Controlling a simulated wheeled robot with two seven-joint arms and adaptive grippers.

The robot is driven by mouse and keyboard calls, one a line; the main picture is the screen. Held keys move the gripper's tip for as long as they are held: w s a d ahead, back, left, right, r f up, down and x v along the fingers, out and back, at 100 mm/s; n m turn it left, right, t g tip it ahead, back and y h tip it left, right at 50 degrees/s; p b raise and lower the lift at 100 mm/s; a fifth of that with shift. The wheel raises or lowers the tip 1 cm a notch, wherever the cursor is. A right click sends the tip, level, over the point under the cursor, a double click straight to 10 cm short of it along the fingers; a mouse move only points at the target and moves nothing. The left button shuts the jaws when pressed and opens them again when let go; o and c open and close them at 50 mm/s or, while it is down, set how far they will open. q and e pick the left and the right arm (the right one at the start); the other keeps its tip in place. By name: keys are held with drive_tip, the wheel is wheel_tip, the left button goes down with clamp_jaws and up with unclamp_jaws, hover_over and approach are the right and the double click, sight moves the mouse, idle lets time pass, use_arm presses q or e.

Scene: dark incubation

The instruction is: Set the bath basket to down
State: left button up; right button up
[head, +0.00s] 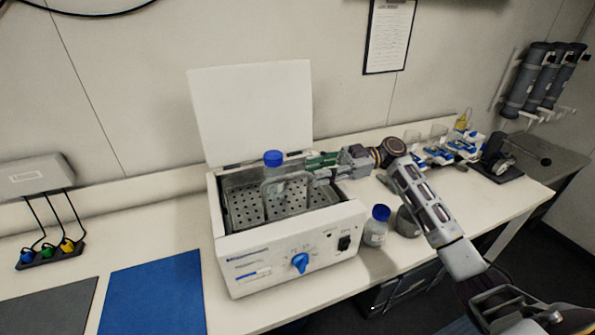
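The bath (290,255) is a white box with a blue knob on its front and its white lid (252,110) standing open. The perforated metal bath basket (246,207) is inside it, and its floor shows below the bath's rim. A grey bar-like handle (268,193) rises from the basket. A clear bottle with a blue cap (273,158) stands in the basket area. My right gripper (318,170) reaches in from the right over the basket, at the handle's right end. Its fingertips are small and overlap the handle, so its grip is unclear. My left gripper is out of view.
A blue-capped bottle (376,226) and a dark container (407,222) stand right of the bath, under my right arm. A blue mat (155,295) and colored plugs (47,252) are on the left. Labware (440,152) stands at the back right.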

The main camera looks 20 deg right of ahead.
sight(297, 175)
drive_tip(key=shift+s+a+p, duration=0.1)
drive_tip(key=shift+a+p, duration=0.8)
drive_tip(key=shift+a, duration=2.05)
clamp_jaws()
